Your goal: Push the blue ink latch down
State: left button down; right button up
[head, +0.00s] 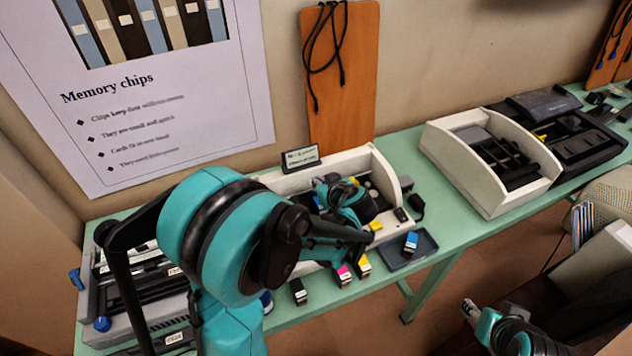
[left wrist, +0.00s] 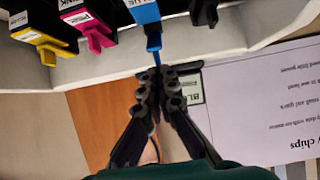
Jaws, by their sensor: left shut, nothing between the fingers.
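The blue cartridge (left wrist: 143,10) shows at the top of the left wrist view, with a narrow blue latch (left wrist: 154,42) reaching down from it. My left gripper (left wrist: 158,76) is shut and empty, its fingertips right at the end of this latch. I cannot tell whether they touch. In the head view my left gripper (head: 345,197) is over the white printer case (head: 382,170), and my arm hides much of the inside. My right gripper (head: 469,308) is low at the right, away from the table; its jaws are unclear.
Beside the blue cartridge are a magenta one (left wrist: 86,24), a yellow one (left wrist: 42,34) and a black one (left wrist: 203,10). A loose blue cartridge (head: 411,242) lies on a dark tray (head: 425,248). A small sign (head: 301,158) stands behind the case. Another white case (head: 470,185) is farther right.

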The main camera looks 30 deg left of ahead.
pick_arm(q)
jog(key=shift+s+d+f+b, duration=0.55)
jog(key=shift+s+d+f, duration=0.05)
jog(key=shift+d+f, duration=0.1)
jog(key=shift+r, duration=0.1)
jog(key=shift+r+p, duration=0.7)
jog(key=shift+r, duration=0.15)
jog(key=shift+f, duration=0.1)
